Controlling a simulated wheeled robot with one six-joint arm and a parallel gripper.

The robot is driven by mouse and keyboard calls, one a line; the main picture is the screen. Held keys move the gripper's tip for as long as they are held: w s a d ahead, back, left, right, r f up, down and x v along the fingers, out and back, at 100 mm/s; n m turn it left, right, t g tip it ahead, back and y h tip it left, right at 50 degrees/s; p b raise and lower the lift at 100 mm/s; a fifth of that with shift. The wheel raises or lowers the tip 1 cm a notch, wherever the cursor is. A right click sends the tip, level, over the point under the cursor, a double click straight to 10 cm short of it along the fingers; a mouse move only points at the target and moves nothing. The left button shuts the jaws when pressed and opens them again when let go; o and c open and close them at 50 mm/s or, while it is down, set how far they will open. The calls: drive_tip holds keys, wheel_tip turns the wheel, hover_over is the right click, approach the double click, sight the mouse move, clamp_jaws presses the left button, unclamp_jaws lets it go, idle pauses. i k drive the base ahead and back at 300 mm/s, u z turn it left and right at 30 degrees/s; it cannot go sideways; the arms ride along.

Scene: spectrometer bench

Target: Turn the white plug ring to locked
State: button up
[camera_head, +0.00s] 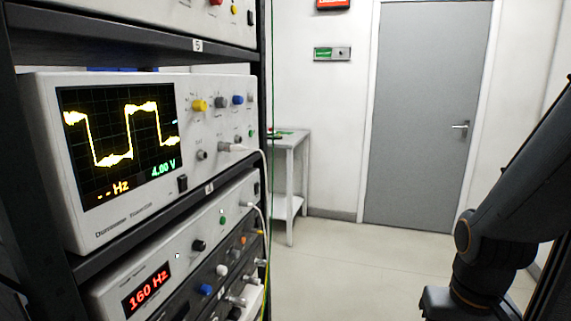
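A white plug (232,148) sits in a socket at the lower right of the oscilloscope's front panel (222,120). A pale cable (264,190) runs from it to the right and down past the rack's edge. The plug is small here, and I cannot make out its ring's marks or whether it stands at locked. My arm (500,220) shows at the right, well apart from the rack. I see no gripper fingers in this view.
The oscilloscope's screen (120,140) shows a yellow square wave. Below, a generator (190,255) reads 160 Hz, above more units with knobs and cables. A dark rack post (266,60) borders the panels. A small table (291,150) stands behind; the floor before the door (425,110) is clear.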

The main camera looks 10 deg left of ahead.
sight(226, 146)
drive_tip(key=u, duration=1.3)
